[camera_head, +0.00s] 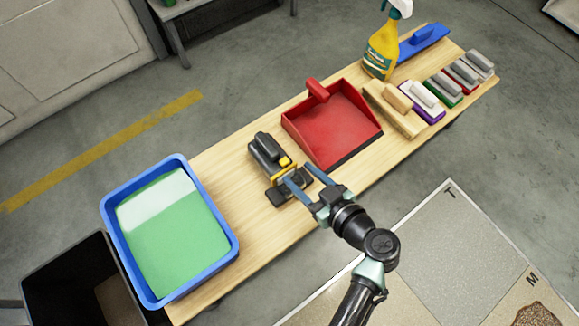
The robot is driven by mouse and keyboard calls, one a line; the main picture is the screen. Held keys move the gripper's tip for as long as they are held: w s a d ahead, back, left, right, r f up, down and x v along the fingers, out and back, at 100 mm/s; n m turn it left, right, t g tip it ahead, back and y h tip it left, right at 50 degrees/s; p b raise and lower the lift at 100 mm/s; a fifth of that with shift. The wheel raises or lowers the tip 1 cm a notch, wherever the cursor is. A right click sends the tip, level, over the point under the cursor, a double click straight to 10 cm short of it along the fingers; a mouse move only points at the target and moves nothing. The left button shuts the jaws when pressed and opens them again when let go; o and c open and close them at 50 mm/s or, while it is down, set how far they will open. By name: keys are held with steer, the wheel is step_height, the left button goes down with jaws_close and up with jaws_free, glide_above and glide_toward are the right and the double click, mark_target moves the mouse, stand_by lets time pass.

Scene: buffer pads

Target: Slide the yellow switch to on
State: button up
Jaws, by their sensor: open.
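A dark grey and black tool (272,155) with yellow parts stands on the wooden bench, left of the red dustpan. A small yellow switch (285,162) shows on its upper right side. A yellow frame-like part lies just below the switch, close to my fingers. My gripper (298,174) is open, with its two blue fingers pointing up and left at the tool. The left finger's tip is close to the tool's yellow part; I cannot tell whether they touch. The switch's exact position is too small to tell.
A red dustpan (333,127) lies right of the tool. A blue tub (224,222) with green liquid stands at the bench's left end. A yellow spray bottle (381,52), a blue tool (424,40) and several brushes or pads (440,89) fill the right end. Bare wood shows between tub and tool.

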mark_target(285, 161)
steer(key=b+x, duration=0.1)
steer(key=x, duration=0.4)
jaws_close()
stand_by(1.4)
